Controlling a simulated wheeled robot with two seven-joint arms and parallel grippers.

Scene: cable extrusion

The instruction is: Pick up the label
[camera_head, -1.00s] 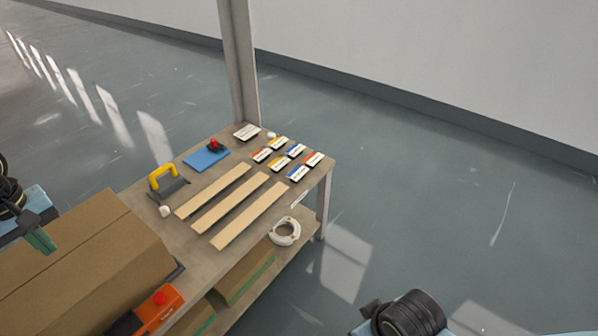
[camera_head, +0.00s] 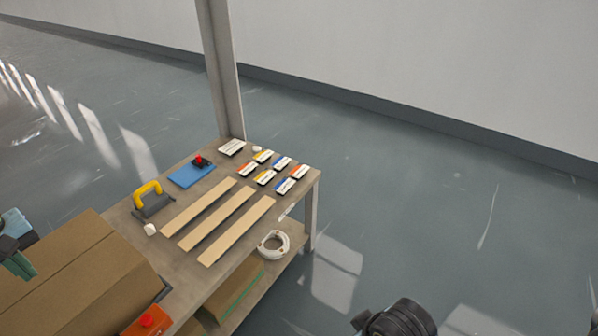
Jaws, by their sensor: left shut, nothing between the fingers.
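Several small labels with white faces and coloured bands lie in two rows at the far right of the table, among them a red one (camera_head: 299,172), a blue one (camera_head: 284,186) and a yellow one (camera_head: 263,156). A larger white label-like card (camera_head: 232,147) lies at the back corner by the post. My left gripper (camera_head: 20,266) shows at the left edge, partly cut off, shut and empty, beside the cardboard box and far from the labels. My right arm shows only as a dark joint at the bottom right; its gripper is out of view.
Three wooden strips (camera_head: 237,230) lie on the table (camera_head: 188,262). A yellow-handled tool (camera_head: 150,197), a white cube (camera_head: 150,229) and a blue board (camera_head: 192,174) lie left of them. A large cardboard box (camera_head: 75,275) fills the near left. A white cable coil (camera_head: 273,244) sits below the table's edge.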

